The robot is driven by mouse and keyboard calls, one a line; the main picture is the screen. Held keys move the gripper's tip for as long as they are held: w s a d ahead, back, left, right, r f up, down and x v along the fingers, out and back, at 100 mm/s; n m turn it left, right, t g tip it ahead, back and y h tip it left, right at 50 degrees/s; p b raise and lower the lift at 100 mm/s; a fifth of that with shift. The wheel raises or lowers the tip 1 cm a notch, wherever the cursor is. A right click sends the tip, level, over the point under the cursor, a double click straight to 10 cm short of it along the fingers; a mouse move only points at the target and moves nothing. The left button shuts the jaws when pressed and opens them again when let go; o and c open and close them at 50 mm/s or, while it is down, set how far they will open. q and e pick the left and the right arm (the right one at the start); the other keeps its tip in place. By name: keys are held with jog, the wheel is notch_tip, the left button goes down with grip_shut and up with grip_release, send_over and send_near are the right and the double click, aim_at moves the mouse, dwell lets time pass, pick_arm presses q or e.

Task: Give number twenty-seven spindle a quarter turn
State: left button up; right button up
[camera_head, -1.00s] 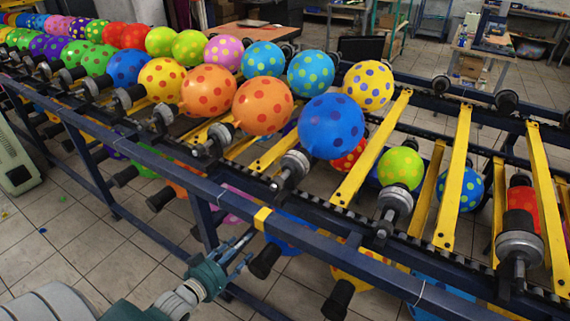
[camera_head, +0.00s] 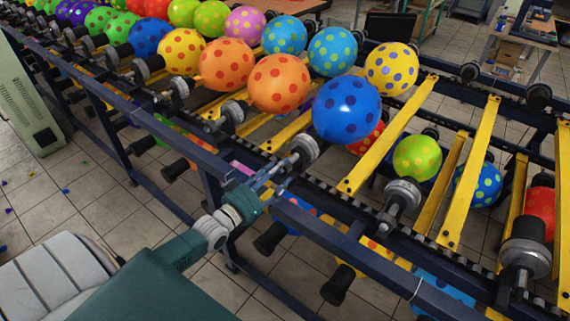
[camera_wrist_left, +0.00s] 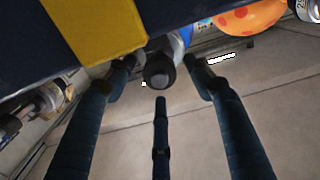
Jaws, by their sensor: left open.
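A row of metal-and-black spindles lines the near side of the balloon rack. One spindle (camera_head: 299,154) with a grey disc sits just beyond my left gripper (camera_head: 276,178), below the large blue balloon (camera_head: 346,110). My left gripper is open, its slim fingers spread at the near rail. I cannot read number twenty-seven on any spindle. My right gripper is not in view.
The blue near rail (camera_head: 345,243) runs close under the spindles; its yellow band (camera_wrist_left: 103,32) is close in the wrist view. Yellow slats (camera_head: 392,134) cross the rack. Black lower rollers (camera_head: 270,237) stick out below the rail. Tiled floor is open at left.

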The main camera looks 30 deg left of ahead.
aim_at(285, 166)
pick_arm(q)
jog(key=w, duration=0.3)
jog(key=shift+d+f, duration=0.1)
jog(key=shift+f, duration=0.05)
jog(key=shift+w, duration=0.35)
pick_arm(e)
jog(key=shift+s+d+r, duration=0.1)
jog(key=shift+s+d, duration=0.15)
pick_arm(q)
jog(key=c, duration=1.2)
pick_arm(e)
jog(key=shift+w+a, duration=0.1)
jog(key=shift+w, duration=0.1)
pick_arm(q)
jog(key=shift+m, duration=0.3)
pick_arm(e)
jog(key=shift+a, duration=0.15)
